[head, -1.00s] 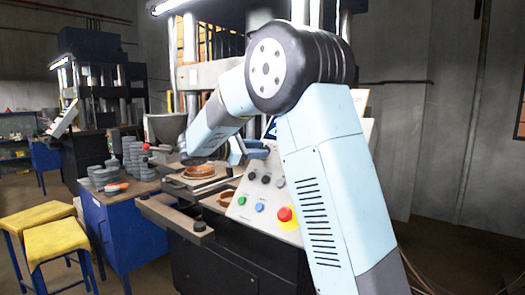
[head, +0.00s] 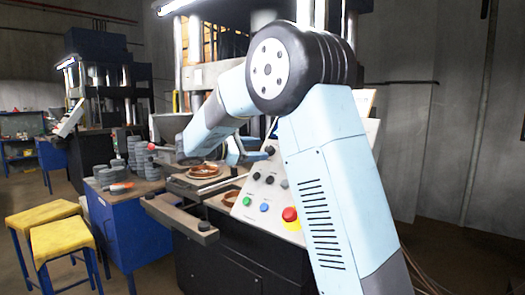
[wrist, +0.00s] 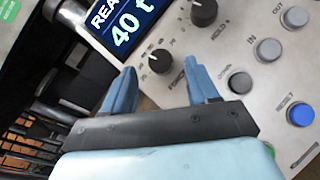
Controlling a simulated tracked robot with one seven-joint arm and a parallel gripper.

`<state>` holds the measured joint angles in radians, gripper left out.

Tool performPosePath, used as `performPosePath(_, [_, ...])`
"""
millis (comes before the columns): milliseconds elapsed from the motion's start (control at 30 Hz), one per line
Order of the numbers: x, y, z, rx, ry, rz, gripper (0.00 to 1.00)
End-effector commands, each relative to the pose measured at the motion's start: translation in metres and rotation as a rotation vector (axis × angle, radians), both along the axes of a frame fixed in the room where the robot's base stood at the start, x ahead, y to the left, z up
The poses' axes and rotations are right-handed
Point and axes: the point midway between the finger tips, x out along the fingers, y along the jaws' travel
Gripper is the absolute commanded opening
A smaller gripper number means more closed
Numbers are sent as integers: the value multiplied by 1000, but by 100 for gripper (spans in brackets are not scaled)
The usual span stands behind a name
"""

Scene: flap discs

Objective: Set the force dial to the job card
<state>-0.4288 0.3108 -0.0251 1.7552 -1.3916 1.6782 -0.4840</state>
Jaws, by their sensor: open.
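The light grey control panel (head: 249,208) slopes on the press front, partly behind my arm. In the wrist view it carries a lit display (wrist: 128,28) reading 40 t and two black dials. The lower black dial (wrist: 159,62) appears between my fingertips; the upper black dial (wrist: 203,12) is just beyond the right finger. I cannot make out a readable job card.
Grey buttons and a blue button (wrist: 300,114) lie right of my fingers. A red emergency stop (head: 290,214) sits low on the panel. A blue cabinet (head: 130,215) with stacked grey discs (head: 107,178) and yellow stools (head: 60,240) stand left.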

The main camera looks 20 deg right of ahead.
Motion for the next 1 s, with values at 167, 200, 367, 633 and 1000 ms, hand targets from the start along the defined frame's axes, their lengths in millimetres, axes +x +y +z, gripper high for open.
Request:
performPosePath(167, [-7,35,3,1,-1,4,59])
performPosePath(200, [-9,43,4,1,-1,4,59])
performPosePath(367, [-15,73,7,1,-1,5,59])
performPosePath(633, [-22,107,10,1,-1,3,59])
performPosePath(1000, [-24,114,11,0,-1,2,59])
